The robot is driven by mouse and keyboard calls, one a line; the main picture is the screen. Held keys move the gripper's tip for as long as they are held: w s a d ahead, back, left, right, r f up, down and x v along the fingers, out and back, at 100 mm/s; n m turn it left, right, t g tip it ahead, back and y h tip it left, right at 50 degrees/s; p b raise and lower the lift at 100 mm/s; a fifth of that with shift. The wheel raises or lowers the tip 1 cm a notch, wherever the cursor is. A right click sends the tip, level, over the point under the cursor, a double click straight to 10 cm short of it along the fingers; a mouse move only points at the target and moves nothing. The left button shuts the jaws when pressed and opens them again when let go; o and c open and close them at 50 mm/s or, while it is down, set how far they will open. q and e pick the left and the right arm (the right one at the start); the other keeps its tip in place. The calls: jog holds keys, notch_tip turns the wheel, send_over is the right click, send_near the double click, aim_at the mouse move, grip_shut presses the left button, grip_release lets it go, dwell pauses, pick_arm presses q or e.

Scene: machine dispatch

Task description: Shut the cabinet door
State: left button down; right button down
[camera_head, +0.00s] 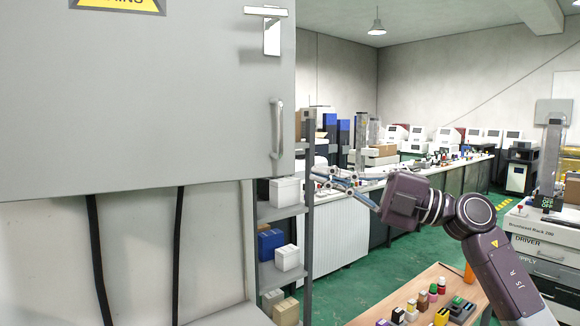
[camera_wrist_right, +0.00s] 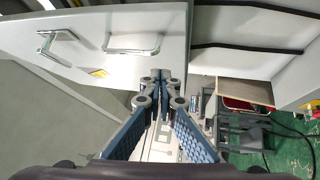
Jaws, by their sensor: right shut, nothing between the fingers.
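The cabinet door (camera_head: 150,100) is a large light-grey panel at the upper left of the head view. It has an upright bar handle (camera_head: 277,128) near its right edge and a metal latch plate (camera_head: 271,33) above. My right gripper (camera_head: 335,182) is to the right of the door's edge in the head view. In the wrist view its fingers (camera_wrist_right: 160,78) are shut and empty; contact with the door cannot be told. My left gripper is not in view.
Black cables (camera_head: 178,250) hang below the door. A shelf rack (camera_head: 308,240) with white and blue boxes stands behind the door's right edge. A wooden table (camera_head: 390,300) with small coloured bottles is in front, below my right arm. Green floor lies beyond.

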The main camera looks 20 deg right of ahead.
jog(key=s+d+g+h, duration=0.1)
jog(key=s+d+h, duration=0.1)
jog(key=d, duration=0.3)
jog(key=p, duration=0.4)
send_near(274, 164)
jog(key=s+a, duration=0.1)
jog(key=a, duration=0.3)
jog(key=w, duration=0.1)
jog(key=w+p, duration=0.1)
jog(key=w+a, duration=0.1)
jog(key=shift+w+a+r+p, duration=0.15)
jog(key=shift+w+r+p, duration=0.05)
jog(key=shift+r+p, duration=0.15)
jog(key=shift+w+f, duration=0.25)
jog(key=shift+w, duration=0.3)
